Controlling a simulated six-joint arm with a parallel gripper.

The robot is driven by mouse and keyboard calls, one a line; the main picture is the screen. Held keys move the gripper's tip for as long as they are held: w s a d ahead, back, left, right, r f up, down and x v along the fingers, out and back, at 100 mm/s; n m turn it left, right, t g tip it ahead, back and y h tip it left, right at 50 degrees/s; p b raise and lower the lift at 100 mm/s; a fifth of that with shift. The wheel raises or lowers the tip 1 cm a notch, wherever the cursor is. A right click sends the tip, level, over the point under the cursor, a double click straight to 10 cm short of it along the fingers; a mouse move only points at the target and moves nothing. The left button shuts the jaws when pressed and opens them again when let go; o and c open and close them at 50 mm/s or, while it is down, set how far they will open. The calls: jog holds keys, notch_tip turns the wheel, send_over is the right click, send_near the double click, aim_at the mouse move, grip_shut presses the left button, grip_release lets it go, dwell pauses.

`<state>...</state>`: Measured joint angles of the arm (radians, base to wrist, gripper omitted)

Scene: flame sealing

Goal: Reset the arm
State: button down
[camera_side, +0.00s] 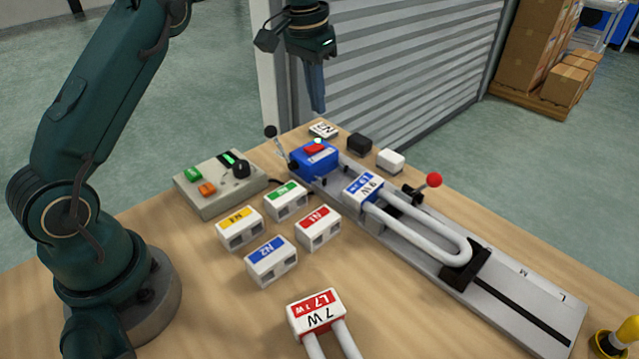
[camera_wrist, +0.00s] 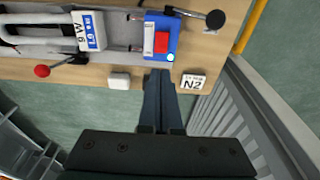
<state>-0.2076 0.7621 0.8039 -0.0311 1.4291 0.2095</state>
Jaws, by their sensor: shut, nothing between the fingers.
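My gripper (camera_side: 316,101) hangs above the far end of the table, fingers down, shut and empty. In the wrist view my gripper (camera_wrist: 157,80) shows its fingers together, overlapping the view of the table edge near the blue block. The blue block (camera_side: 313,161) with a red button sits at the far end of the grey rail; it also shows in the wrist view (camera_wrist: 160,57). My gripper is apart from everything on the table. A U-shaped lamp tube with a blue 9 W base (camera_side: 363,190) lies along the rail; its base also shows in the wrist view (camera_wrist: 91,32).
A control box (camera_side: 215,205) with green and orange buttons stands left of the rail. Several label blocks, including red N1 (camera_side: 318,227), stand mid-table. A red 7 W lamp (camera_side: 314,312) lies at the front. A red-knobbed lever (camera_side: 433,181) rises beside the rail. A shutter (camera_side: 400,75) stands behind.

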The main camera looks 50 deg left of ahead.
jog(key=s+d+r+t, duration=0.3)
jog(key=s+d+r, duration=0.2)
jog(key=s+r, duration=0.6)
jog(key=s+d+f, duration=0.2)
jog(key=s+f, duration=0.7)
jog(key=s, duration=0.4)
jog(key=shift+d+t, duration=0.3)
jog(key=shift+t, duration=0.1)
